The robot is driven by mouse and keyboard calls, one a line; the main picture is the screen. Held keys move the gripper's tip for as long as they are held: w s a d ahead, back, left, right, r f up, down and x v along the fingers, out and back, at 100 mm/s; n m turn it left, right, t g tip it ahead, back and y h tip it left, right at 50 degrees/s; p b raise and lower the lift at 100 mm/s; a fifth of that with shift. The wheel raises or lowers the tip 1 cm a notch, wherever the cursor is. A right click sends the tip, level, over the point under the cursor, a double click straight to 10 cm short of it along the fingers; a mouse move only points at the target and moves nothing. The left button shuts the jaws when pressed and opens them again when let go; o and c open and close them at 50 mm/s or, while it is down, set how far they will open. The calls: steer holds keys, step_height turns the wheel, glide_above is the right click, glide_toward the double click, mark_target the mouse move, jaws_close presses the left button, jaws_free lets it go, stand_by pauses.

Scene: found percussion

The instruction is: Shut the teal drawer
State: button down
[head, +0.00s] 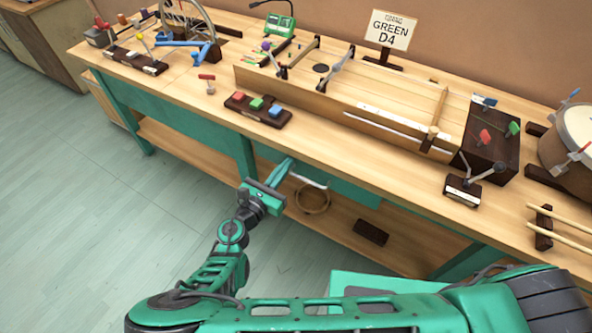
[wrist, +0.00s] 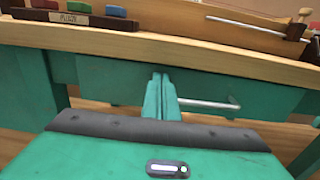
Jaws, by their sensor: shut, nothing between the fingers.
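The teal drawer (head: 352,191) sits under the front edge of the wooden workbench. Its front panel (wrist: 110,80) fills the middle of the wrist view, with a pale bar handle (wrist: 212,104) on it. The handle also shows in the head view (head: 308,181). My gripper (head: 289,163) is shut and empty, its fingers pointing at the drawer front just left of the handle. In the wrist view the closed fingertips (wrist: 160,76) overlap the panel; I cannot tell whether they touch it. How far the drawer stands out is hard to tell.
The bench top (head: 330,155) overhangs the drawer. A block with red, green and blue keys (head: 258,108) and a long wooden string box (head: 350,105) stand above. A lower shelf (head: 190,150) holds a round hoop (head: 313,211) and a dark block (head: 370,233). Open floor (head: 90,210) lies left.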

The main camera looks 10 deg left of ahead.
mark_target(293, 156)
steer(key=x, duration=0.3)
steer(key=shift+w+d, duration=0.15)
steer(key=shift+w, duration=0.1)
steer(key=shift+w+d+r, duration=0.1)
steer(key=shift+w, duration=0.25)
